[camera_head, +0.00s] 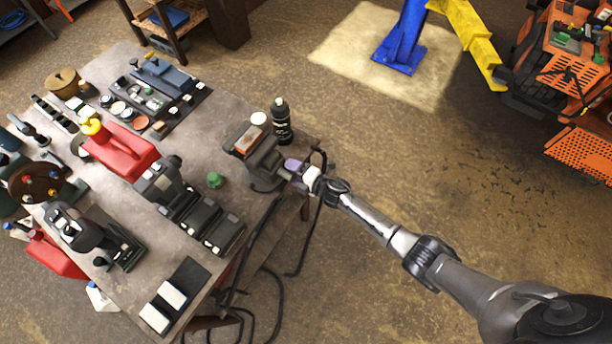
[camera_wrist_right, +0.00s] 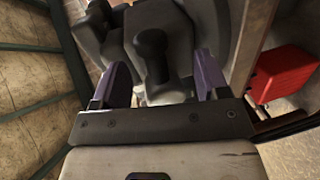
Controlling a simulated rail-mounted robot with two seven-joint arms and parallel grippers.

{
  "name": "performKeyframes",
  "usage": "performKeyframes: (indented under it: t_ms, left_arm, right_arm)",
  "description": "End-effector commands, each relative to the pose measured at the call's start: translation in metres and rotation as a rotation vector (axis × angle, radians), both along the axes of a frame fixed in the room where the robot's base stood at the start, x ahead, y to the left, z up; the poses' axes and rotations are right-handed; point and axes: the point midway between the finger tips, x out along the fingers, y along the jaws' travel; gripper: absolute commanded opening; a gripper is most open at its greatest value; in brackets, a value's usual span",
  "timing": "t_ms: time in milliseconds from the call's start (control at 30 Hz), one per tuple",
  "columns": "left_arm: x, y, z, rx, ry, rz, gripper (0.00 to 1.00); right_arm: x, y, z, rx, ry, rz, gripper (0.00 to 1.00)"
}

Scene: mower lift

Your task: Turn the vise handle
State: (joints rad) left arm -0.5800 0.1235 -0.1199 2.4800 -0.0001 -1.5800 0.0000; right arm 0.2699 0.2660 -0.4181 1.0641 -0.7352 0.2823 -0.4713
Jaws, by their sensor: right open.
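The grey vise (camera_head: 262,158) sits at the right edge of the workbench in the head view. My right gripper (camera_head: 292,165) reaches it from the right, its purple fingers close to the vise's front end. In the right wrist view the two fingers of my right gripper (camera_wrist_right: 160,82) stand apart. A dark, round-ended part that looks like the vise handle (camera_wrist_right: 153,50) shows between them, and I see gaps on both sides. In the head view the handle cannot be made out clearly near the gripper. My left gripper is not in view.
The workbench (camera_head: 235,180) holds a red fuel can (camera_head: 118,152), a black bottle (camera_head: 281,122) close behind the vise, a green cap (camera_head: 215,180) and several tools. Black cables (camera_head: 262,235) hang at its right edge. An orange mower (camera_head: 575,75) and blue lift post (camera_head: 402,40) stand back right.

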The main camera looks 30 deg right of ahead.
Motion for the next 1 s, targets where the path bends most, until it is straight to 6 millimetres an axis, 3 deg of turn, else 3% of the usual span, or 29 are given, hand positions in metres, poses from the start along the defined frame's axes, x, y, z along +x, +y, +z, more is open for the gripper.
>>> performKeyframes:
  t_ms: [600, 1000]
  left_arm:
    - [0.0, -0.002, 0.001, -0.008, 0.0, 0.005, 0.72]
    - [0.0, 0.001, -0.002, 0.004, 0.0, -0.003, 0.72]
  right_arm:
    - [-0.092, -0.048, 0.019, -0.002, 0.002, 0.001, 0.68]
    - [-0.116, -0.062, 0.026, 0.0, 0.001, 0.0, 0.68]
